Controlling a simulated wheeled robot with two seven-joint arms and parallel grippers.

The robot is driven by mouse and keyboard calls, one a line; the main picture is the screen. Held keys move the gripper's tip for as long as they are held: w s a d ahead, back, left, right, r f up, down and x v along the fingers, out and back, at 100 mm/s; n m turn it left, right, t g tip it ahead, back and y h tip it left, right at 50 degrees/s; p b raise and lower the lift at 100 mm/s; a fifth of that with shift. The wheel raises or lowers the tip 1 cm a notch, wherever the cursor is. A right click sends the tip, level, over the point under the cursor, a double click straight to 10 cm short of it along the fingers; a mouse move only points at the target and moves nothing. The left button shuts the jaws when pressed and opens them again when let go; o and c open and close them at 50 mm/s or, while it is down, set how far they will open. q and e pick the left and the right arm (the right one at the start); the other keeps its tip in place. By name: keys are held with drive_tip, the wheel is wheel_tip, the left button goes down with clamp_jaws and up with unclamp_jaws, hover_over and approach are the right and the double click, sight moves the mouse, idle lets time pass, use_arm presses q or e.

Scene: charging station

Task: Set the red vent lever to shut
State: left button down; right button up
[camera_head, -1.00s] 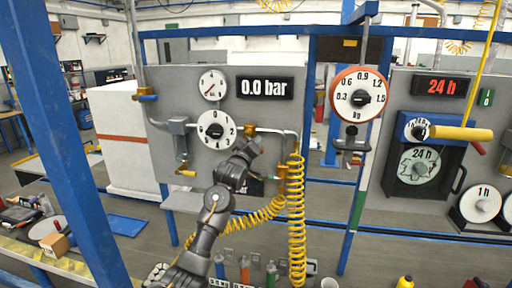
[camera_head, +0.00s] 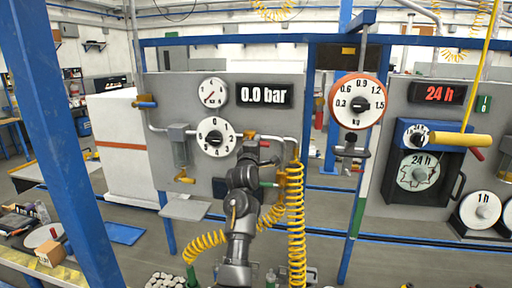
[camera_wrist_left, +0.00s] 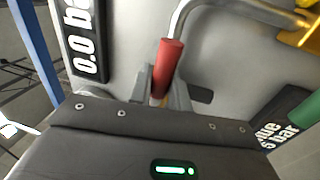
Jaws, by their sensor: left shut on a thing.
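The red vent lever (camera_wrist_left: 168,62) shows in the left wrist view as a red grip, roughly upright in that picture, in front of the grey panel. My left gripper (camera_wrist_left: 164,92) has its grey fingers on both sides of the lower end of the red grip and is shut on it. In the head view a small bit of red (camera_head: 264,143) shows at the end of my left arm, by the pipe right of the numbered dial. My dark wrist hides most of the lever and the fingers (camera_head: 255,150) there. My right gripper is in neither view.
A numbered dial (camera_head: 215,137), a needle gauge (camera_head: 212,92) and a "0.0 bar" display (camera_head: 264,95) are on the panel. A yellow coiled hose (camera_head: 296,215) hangs close to the right of my arm. A green handle (camera_wrist_left: 306,108) lies at the right in the wrist view.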

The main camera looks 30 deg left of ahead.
use_arm(q)
drive_tip(key=shift+n, duration=0.3)
drive_tip(key=c, duration=1.4)
unclamp_jaws()
drive_tip(key=shift+o, duration=0.2)
drive_tip(key=shift+s, duration=0.1)
drive_tip(key=shift+s+d+f, duration=0.1)
drive_tip(key=shift+s+f, duration=0.05)
drive_tip(key=shift+s, duration=0.1)
drive_tip(key=b+v, duration=0.4)
drive_tip(key=v, duration=0.6)
